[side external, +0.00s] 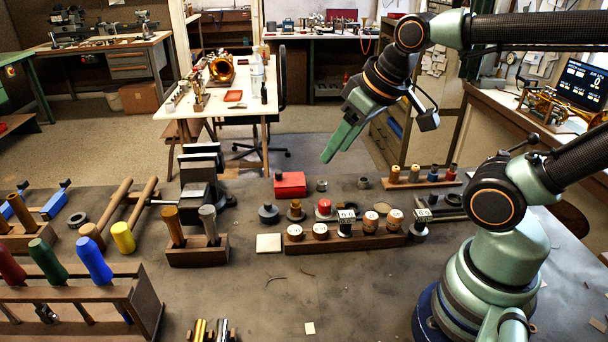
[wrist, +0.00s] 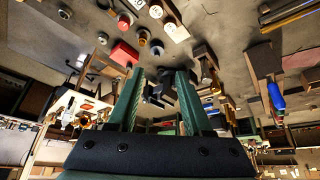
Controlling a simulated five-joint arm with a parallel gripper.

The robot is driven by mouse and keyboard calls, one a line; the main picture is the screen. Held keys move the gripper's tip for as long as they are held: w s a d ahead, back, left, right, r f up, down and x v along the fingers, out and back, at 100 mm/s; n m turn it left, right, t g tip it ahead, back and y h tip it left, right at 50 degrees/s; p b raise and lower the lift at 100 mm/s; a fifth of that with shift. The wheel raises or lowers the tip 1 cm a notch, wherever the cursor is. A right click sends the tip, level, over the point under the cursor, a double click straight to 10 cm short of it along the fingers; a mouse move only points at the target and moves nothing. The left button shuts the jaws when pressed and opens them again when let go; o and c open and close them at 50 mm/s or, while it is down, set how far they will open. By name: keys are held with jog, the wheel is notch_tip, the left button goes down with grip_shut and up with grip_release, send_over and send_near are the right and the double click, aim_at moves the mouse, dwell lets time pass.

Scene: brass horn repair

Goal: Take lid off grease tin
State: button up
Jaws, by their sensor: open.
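My gripper (side external: 332,152) is raised above the far side of the bench, with its green fingers pointing down and to the left. In the wrist view my gripper (wrist: 160,78) shows two fingers spread apart with nothing between them. I cannot tell for sure which item is the grease tin. A squat dark round container (side external: 268,214) with a knob-like top stands left of the wooden rack. A small red-topped round item (side external: 324,207) stands behind the rack. My gripper touches neither, and I see no loose lid.
A wooden rack (side external: 350,240) with several round labelled items runs along mid-bench. A red box (side external: 290,184) and a dark vise (side external: 203,180) stand farther back. Handled tools in wooden holders (side external: 198,256) fill the left. The front middle of the bench is mostly clear.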

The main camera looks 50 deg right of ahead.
jog(key=shift+o, duration=0.7)
jog(key=shift+w, duration=0.1)
jog(key=m+g, duration=0.6)
jog(key=m, duration=0.7)
send_over(268, 203)
jog(key=f, duration=1.6)
jog(key=shift+a+f, duration=0.4)
jog(key=shift+d+f, duration=0.2)
jog(key=shift+f, duration=1.15)
jog(key=shift+d+f, duration=0.2)
jog(key=shift+f, duration=1.1)
